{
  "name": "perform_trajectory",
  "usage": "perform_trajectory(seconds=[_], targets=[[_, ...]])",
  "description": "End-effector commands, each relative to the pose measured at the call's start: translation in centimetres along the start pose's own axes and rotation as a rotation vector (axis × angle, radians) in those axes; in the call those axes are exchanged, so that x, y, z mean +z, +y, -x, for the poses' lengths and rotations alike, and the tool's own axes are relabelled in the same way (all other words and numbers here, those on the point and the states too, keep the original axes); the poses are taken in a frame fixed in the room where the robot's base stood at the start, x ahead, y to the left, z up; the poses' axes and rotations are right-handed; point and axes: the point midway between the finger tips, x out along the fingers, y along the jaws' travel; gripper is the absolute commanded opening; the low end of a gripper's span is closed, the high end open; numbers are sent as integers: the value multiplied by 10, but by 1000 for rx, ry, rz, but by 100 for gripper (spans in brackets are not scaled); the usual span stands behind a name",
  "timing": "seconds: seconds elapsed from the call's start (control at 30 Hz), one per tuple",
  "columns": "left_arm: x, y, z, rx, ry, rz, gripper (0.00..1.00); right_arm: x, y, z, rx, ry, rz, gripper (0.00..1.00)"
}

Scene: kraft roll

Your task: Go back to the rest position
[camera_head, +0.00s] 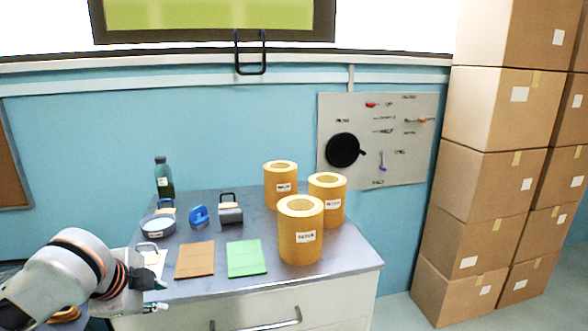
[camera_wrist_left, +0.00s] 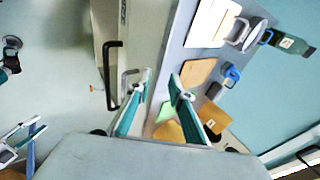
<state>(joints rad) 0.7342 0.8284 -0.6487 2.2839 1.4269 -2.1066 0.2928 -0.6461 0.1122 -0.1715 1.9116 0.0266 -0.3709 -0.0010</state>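My left gripper (camera_head: 158,295) is low at the left in the head view, over the front left edge of the grey table (camera_head: 330,262). In the left wrist view its two fingers (camera_wrist_left: 162,92) stand apart with nothing held between them. Three yellow-brown kraft rolls stand upright on the right part of the table: a front one (camera_head: 299,240), a right one (camera_head: 330,208) and a back one (camera_head: 280,192). They are well to the right of my left gripper.
A brown pad (camera_head: 195,260) and a green pad (camera_head: 246,258) lie near the front. Stacked cartons (camera_head: 475,210) are at the right.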

Motion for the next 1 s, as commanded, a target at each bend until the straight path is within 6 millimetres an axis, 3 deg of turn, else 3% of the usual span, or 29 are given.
perform_trajectory(seconds=[0.03,0.2,0.37,0.47,0.73,1.0], targets=[[-10,16,-11,5,28,19,21,2,-1,1,-1,-4,-1,40],[-29,53,-35,-25,90,110,21,7,-2,3,-3,-11,-1,40],[-30,88,-51,-57,110,223,21,7,-1,3,-3,-12,3,40],[-21,109,-58,-80,97,300,21,8,0,3,-4,-13,8,40],[37,177,-66,-141,-42,491,21,9,2,3,-4,-14,15,40],[107,237,-51,-184,-240,578,21,8,1,3,-4,-13,11,40]])
